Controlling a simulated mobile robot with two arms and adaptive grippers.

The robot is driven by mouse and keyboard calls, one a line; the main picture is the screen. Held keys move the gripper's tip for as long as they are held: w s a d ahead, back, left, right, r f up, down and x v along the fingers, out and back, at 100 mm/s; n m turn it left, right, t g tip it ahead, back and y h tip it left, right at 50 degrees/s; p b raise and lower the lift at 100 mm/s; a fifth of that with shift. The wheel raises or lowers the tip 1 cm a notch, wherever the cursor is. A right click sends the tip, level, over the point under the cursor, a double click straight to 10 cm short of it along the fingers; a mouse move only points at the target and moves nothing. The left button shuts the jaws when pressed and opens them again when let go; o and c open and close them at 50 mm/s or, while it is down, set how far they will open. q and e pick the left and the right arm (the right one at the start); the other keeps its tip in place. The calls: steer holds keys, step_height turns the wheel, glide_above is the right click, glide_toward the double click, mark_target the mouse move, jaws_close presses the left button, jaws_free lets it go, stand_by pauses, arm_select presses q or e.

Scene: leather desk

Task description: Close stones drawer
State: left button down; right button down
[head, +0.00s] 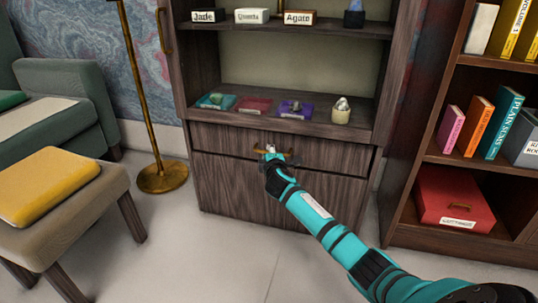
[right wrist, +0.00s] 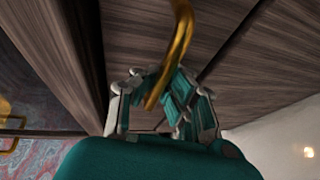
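The drawer (head: 225,138) is a wide dark-wood front in the cabinet below the open shelves. It looks flush or nearly flush with the cabinet; a small gap is hard to judge. Its brass handle (head: 308,158) also shows in the right wrist view (right wrist: 182,45). My right gripper (head: 272,158) is at the left part of the handle. In the right wrist view, the handle's curved bar lies between the fingers of that gripper (right wrist: 160,85). Whether they press on it is unclear. My left gripper is out of view.
Stones on coloured mats stand on the shelf (head: 250,118) above the drawer. Lower cabinet panels (head: 235,190) are below it. A bookcase (head: 400,190) stands right, a brass floor lamp (head: 163,178) and a stool (head: 95,205) left. The floor (head: 190,260) in front is clear.

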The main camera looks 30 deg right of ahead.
steer(key=c, duration=1.4)
jaws_free()
steer(key=shift+r, duration=0.1)
steer(key=v, duration=1.2)
steer(key=shift+d, duration=0.1)
